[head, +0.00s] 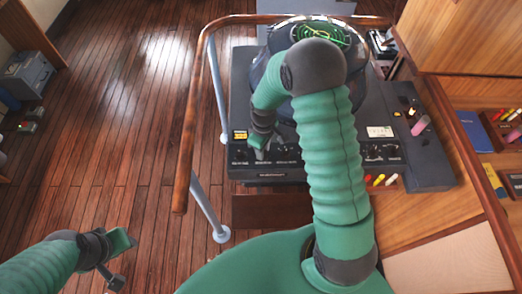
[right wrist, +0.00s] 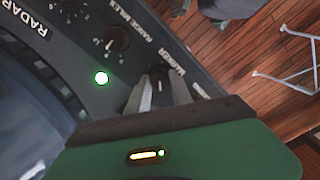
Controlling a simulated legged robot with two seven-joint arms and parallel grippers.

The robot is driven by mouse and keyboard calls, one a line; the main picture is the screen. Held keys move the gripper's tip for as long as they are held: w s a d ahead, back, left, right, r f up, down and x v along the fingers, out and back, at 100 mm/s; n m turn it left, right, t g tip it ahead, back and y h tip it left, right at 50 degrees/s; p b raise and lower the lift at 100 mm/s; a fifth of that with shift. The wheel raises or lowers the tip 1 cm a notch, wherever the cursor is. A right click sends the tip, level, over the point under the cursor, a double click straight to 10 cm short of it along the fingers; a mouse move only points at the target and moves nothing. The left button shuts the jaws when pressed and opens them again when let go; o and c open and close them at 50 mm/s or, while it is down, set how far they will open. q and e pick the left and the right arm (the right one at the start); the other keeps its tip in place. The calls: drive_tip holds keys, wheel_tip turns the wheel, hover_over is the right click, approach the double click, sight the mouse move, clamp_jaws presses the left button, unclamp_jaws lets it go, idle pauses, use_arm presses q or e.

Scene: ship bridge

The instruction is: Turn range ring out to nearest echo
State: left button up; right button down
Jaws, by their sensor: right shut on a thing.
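The radar console (head: 285,172) stands ahead, with its round screen (head: 322,36) partly hidden by my right arm; green and yellow traces show on the visible part. My right gripper (head: 258,145) is at the left of the console's front control row. In the right wrist view its fingers (right wrist: 160,90) are closed around a small dark knob (right wrist: 158,74) beside the label MARKER. The range miles knob (right wrist: 117,38) is apart from the fingers. My left gripper (head: 118,262) is low at the left over the floor; its finger opening is unclear.
A wooden rail (head: 196,90) on pale posts runs along the console's left side. Pens (head: 380,180) and a pink-tipped item (head: 420,126) are at the right. A green lamp (right wrist: 101,77) is lit on the panel. The wooden floor at the left is mostly clear.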

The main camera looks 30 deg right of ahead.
drive_tip(key=shift+s+f, duration=0.15)
drive_tip(key=shift+s, duration=0.2)
drive_tip(key=c, duration=1.5)
unclamp_jaws()
drive_tip(key=o, duration=0.3)
use_arm(q)
drive_tip(key=shift+s+r, duration=0.1)
drive_tip(key=shift+s, duration=0.2)
use_arm(e)
drive_tip(key=shift+o, duration=0.3)
drive_tip(key=shift+w+r, duration=0.1)
drive_tip(key=shift+r, duration=0.1)
drive_tip(key=shift+w+r, duration=0.1)
drive_tip(key=shift+r, duration=0.2)
use_arm(q)
drive_tip(key=shift+b+x, duration=1.2)
use_arm(e)
wheel_tip(320, 180, up, 16)
drive_tip(key=shift+s+r, duration=0.2)
drive_tip(key=shift+s, duration=0.05)
use_arm(q)
drive_tip(key=shift+s, duration=0.1)
use_arm(e)
drive_tip(key=shift+a, duration=0.1)
